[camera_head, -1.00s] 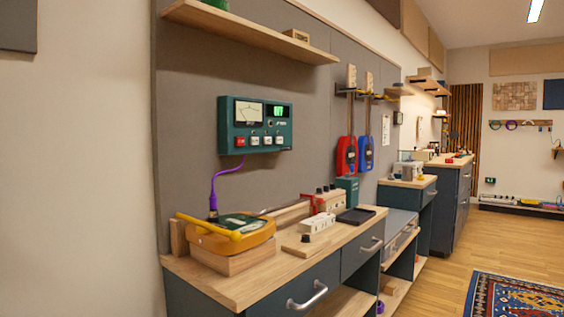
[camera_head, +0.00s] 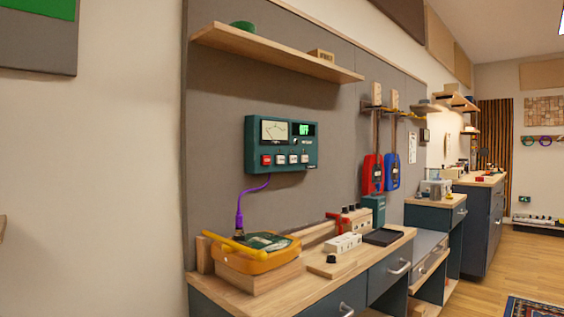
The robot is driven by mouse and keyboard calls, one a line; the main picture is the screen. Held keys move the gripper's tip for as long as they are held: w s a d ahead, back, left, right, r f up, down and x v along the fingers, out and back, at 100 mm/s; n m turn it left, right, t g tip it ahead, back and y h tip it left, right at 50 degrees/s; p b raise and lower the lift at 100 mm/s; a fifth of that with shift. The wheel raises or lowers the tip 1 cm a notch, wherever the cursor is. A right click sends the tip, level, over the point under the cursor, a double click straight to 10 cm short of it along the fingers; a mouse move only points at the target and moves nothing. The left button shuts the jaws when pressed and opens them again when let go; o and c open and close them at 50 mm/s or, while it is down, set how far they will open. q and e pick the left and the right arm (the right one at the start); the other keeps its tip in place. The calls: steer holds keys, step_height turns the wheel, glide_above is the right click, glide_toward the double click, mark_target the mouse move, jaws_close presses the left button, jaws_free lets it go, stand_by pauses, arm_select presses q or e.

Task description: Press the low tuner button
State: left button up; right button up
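The green tuner panel (camera_head: 281,145) is mounted on the grey wall board above the bench. It has a pale needle meter at its left, a small lit green display at its right, and a row of buttons below. A purple cable hangs from the panel's lower left. Neither of my grippers is in view.
A wooden bench (camera_head: 285,288) with drawers stands below the panel, carrying a yellow-orange device (camera_head: 255,249), a white box (camera_head: 342,243) and a black tray (camera_head: 383,237). A shelf (camera_head: 280,52) juts out above. Red (camera_head: 372,174) and blue (camera_head: 391,172) guitar-like instruments hang at right. Wooden floor is open at far right.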

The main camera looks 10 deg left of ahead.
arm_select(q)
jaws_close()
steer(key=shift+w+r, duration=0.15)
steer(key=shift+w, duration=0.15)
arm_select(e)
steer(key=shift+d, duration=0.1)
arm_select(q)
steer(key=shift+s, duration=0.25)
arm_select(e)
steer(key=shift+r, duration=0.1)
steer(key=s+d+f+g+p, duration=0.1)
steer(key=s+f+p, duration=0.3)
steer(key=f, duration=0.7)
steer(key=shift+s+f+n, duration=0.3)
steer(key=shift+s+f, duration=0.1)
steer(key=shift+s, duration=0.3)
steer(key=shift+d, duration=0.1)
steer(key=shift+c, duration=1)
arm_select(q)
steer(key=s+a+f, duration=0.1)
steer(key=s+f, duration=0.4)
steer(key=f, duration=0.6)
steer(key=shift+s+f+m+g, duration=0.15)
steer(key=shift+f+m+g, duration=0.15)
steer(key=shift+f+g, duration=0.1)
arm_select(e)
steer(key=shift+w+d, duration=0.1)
